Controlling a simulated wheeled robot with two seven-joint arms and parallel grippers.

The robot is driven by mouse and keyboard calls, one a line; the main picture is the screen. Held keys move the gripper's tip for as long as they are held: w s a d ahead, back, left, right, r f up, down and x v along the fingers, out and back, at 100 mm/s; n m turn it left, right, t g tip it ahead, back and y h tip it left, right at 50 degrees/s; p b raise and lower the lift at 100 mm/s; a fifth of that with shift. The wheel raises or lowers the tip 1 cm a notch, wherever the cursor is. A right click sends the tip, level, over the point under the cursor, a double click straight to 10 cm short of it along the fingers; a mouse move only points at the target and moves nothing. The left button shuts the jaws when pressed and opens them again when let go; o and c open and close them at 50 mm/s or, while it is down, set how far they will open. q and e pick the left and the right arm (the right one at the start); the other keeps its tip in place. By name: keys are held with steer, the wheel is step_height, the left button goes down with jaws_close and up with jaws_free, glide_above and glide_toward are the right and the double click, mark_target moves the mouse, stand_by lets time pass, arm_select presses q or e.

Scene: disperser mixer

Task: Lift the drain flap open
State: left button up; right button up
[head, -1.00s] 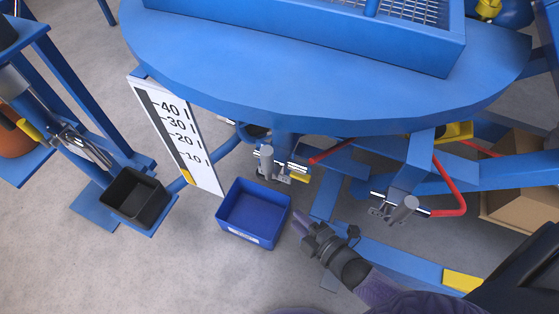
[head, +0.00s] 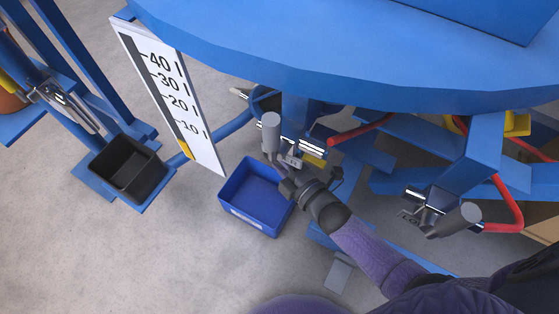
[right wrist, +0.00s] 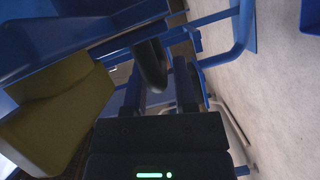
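Under the round blue vessel (head: 380,85) is a metal drain fitting with a grey cylindrical handle (head: 270,132), a bright clamp (head: 296,150) and a small yellow part. I cannot make out the flap itself clearly. My right gripper (head: 281,172) comes in from the lower right and is just below this fitting, above the blue bin's back right edge. In the right wrist view its two dark fingers (right wrist: 160,88) stand apart, with a dark rounded part (right wrist: 150,65) ahead near the gap. Contact cannot be told. My left gripper is not in view.
A blue bin (head: 230,195) stands on the floor below the fitting. A white level scale (head: 175,95) hangs at left, with a black bin (head: 128,168) on a blue stand beyond. A second grey handle (head: 455,220) and red tubes (head: 508,205) are at right. The floor at lower left is clear.

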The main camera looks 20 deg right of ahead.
steer(key=shift+w+a, duration=0.1)
steer(key=shift+w, duration=0.1)
jaws_close()
steer(key=shift+s, duration=0.1)
stand_by(1.3)
